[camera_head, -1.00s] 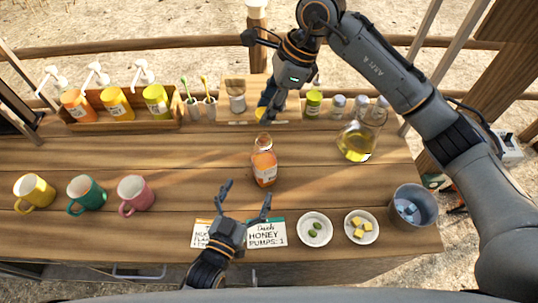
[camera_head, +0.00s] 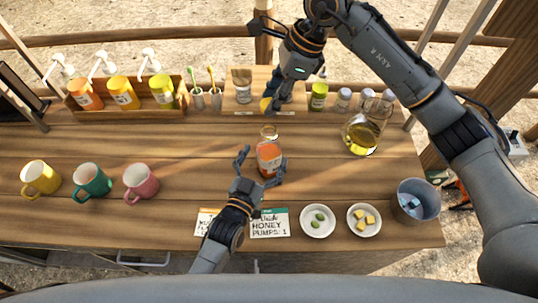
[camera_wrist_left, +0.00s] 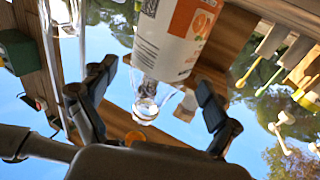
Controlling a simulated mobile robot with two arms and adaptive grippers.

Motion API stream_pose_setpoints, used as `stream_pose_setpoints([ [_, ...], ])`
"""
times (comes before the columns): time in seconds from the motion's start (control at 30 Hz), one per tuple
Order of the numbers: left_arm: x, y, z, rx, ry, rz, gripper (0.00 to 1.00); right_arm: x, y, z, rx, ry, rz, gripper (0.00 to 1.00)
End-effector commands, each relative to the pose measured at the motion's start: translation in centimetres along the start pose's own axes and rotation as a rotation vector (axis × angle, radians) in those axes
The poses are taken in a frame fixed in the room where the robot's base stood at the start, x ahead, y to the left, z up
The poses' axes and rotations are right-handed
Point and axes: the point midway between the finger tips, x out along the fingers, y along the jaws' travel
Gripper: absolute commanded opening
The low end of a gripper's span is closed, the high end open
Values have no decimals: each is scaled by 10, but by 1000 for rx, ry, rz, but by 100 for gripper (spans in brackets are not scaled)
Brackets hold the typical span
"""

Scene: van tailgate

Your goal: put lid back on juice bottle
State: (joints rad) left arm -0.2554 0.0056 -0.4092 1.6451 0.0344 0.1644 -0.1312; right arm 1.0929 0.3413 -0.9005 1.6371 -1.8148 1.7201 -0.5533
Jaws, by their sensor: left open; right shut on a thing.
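The juice bottle (camera_head: 269,152), clear with an orange label, stands upright near the middle of the table. Its open top (camera_head: 268,132) shows no lid. My left gripper (camera_head: 262,163) is open, with its fingers on either side of the bottle. In the left wrist view the bottle (camera_wrist_left: 176,35) appears upside down between the spread fingers (camera_wrist_left: 160,98); contact cannot be told. My right gripper (camera_head: 273,103) is behind the bottle at the back rack, shut on a small yellow-orange thing (camera_head: 266,104), seemingly the lid, mostly hidden by the fingers.
A glass flask of yellow liquid (camera_head: 362,137) stands to the right. The back rack (camera_head: 250,111) holds jars, including a green one (camera_head: 318,96). Mugs (camera_head: 91,181) stand at left. Two small plates (camera_head: 318,234) and a bucket (camera_head: 432,197) line the front right.

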Motion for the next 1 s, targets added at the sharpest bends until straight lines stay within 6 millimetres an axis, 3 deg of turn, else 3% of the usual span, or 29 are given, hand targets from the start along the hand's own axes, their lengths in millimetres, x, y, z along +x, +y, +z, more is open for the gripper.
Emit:
stream_pose_setpoints([
  [0.23,32,0,0,0,0,0,89,0,0,0,0,0,0,27],
  [0.67,40,0,0,-1,-1,0,89,0,0,0,0,0,0,27],
  [1.0,39,0,0,0,-1,0,19,0,0,0,0,0,0,27],
])
